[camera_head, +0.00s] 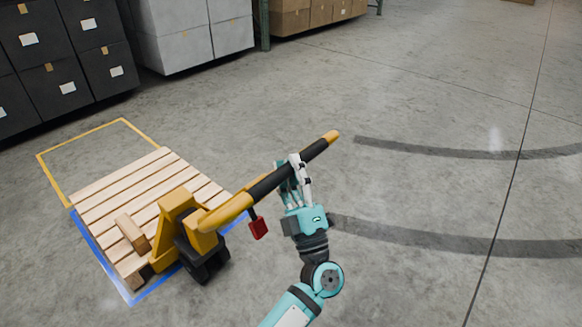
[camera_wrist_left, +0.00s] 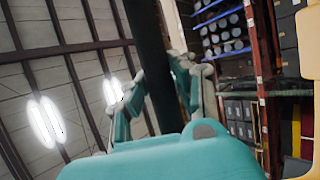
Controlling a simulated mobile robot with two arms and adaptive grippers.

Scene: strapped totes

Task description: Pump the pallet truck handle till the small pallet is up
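The yellow pallet truck (camera_head: 181,221) stands at the lower left, by the near end of the small wooden pallet (camera_head: 142,199). Its handle (camera_head: 268,183) slants up to the right, with a black grip, a yellow tip and a red lever (camera_head: 258,228) hanging below. My left gripper (camera_head: 294,174) is shut around the black grip. In the left wrist view, the dark bar of the handle (camera_wrist_left: 150,55) passes between its fingers. I cannot tell how far the pallet is off the floor. My right gripper is not in view.
A blue floor outline (camera_head: 101,259) borders the pallet, and a yellow one (camera_head: 83,135) lies behind it. Black drawer-like boxes (camera_head: 63,50) and pale boxes (camera_head: 190,38) line the back left. The concrete floor on the right is clear, with dark curved marks.

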